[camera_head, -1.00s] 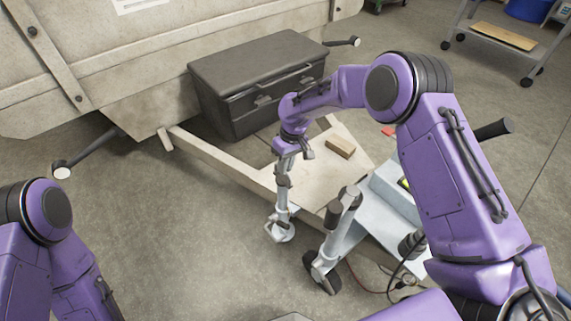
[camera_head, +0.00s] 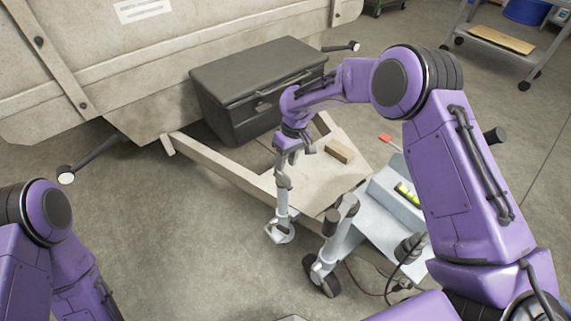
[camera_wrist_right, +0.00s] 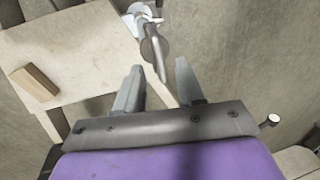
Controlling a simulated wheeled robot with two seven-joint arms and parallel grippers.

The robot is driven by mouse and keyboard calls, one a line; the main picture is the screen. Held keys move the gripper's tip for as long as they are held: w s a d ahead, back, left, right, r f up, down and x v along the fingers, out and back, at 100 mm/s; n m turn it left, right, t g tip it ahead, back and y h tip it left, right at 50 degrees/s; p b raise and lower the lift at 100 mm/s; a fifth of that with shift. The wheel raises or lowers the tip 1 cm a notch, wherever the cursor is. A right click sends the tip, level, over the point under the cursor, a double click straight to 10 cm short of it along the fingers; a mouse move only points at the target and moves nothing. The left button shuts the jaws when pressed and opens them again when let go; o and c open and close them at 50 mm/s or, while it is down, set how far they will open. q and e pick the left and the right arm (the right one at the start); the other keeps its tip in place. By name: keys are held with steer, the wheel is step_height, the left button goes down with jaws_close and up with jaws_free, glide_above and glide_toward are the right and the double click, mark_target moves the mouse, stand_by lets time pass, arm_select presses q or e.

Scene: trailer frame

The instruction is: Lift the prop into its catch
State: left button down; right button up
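The prop (camera_head: 283,200) appears to be the thin grey metal leg with a flat foot, standing roughly upright by the front of the trailer frame (camera_head: 225,165). My right gripper (camera_head: 288,158) is over its upper end, pointing down. In the right wrist view, the two fingers (camera_wrist_right: 158,82) are apart and the grey leg (camera_wrist_right: 152,45) shows just beyond and between their tips, with no clear contact. I cannot make out the catch. My left arm shows at the lower left of the head view, but its gripper is out of view.
A dark toolbox (camera_head: 262,88) sits behind my right gripper. A wood block (camera_head: 339,151) lies on the frame's board. A jockey wheel (camera_head: 322,275) and a grey coupling plate with a yellow-green level (camera_head: 408,194) stand close on the right. Open floor lies to the left.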

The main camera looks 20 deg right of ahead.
step_height(320, 180, up, 8)
steer(key=d, duration=0.1)
steer(key=shift+w+d+r+p, duration=0.2)
steer(key=shift+w+d+p, duration=0.1)
steer(key=shift+p, duration=0.1)
